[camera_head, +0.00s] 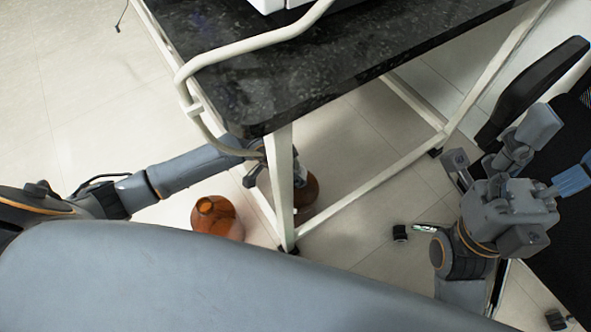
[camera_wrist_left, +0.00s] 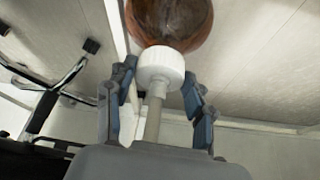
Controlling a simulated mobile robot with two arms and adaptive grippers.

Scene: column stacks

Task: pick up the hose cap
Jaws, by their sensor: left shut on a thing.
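The white hose cap (camera_wrist_left: 160,66) has a ribbed rim and a pale hose (camera_wrist_left: 153,118) running from it toward my wrist. In the head view my left gripper (camera_head: 264,168) is under the table corner, partly hidden behind the table leg, and the cap cannot be made out. A brown bottle (camera_wrist_left: 170,18) is right beyond the cap; I cannot tell whether they touch. My right gripper (camera_head: 497,165) is at the right, its jaw opening unclear.
The black table top (camera_head: 330,65) overhangs my left gripper, and its white leg (camera_head: 280,185) stands close by. A brown glass bottle (camera_head: 305,197) stands behind the leg. An open amber bottle (camera_head: 217,218) stands on the floor to its left. A black chair (camera_head: 530,88) is at the right.

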